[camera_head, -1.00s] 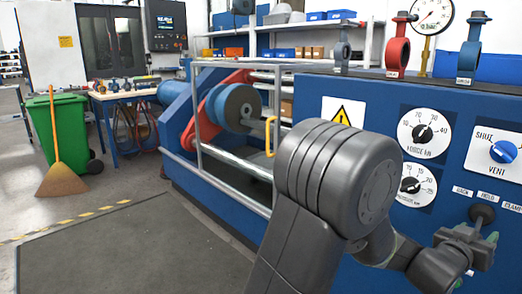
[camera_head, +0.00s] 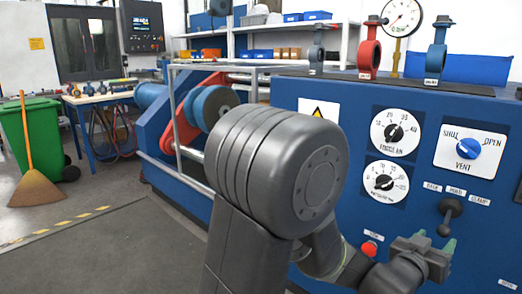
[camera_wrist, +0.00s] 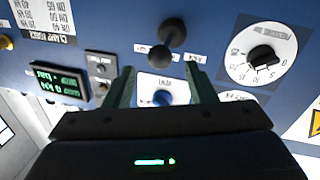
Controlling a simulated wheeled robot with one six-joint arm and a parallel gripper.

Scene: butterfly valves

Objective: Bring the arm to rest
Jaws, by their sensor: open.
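My gripper (camera_head: 435,246) is at the lower right in the head view, in front of the blue control panel (camera_head: 345,100). Its two green fingers also show in the wrist view (camera_wrist: 162,88), spread apart with nothing between them. The lever also shows in the wrist view (camera_wrist: 172,32), above the fingertips. The blue vent knob (camera_wrist: 163,98) shows between the fingers there, behind them. My arm is bent, its large grey joint covering the panel's left part.
The panel carries a force dial (camera_head: 395,133), a second dial (camera_head: 385,183), a vent knob (camera_head: 467,147) and a red button (camera_head: 369,249). Red (camera_head: 369,55) and blue (camera_head: 436,58) valve rings stand on top. Open floor (camera_head: 110,255) lies left, with a green bin (camera_head: 38,135) beyond.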

